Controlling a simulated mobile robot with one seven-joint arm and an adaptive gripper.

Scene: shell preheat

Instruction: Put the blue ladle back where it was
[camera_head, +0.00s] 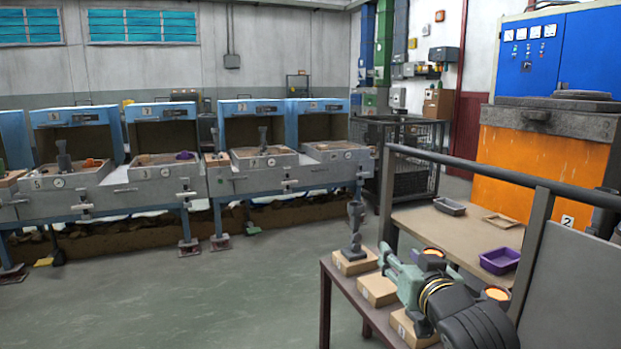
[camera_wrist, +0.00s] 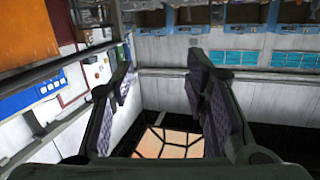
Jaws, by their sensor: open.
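I cannot make out a blue ladle in either view. My gripper (camera_head: 390,262) is at the lower right in the head view, above a low table with wooden blocks, on the end of my arm. Nothing is held. A dark upright piece (camera_head: 355,230) stands on a wooden block just left of the gripper. Two cups with glowing orange tops (camera_head: 433,252) are beside and behind my arm, partly hidden by it.
More wooden blocks (camera_head: 377,290) sit on the low table. A wooden bench holds a purple tray (camera_head: 500,260) and a grey tray (camera_head: 450,206). Blue furnaces (camera_head: 255,125) line the left. The floor (camera_head: 220,300) between is clear.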

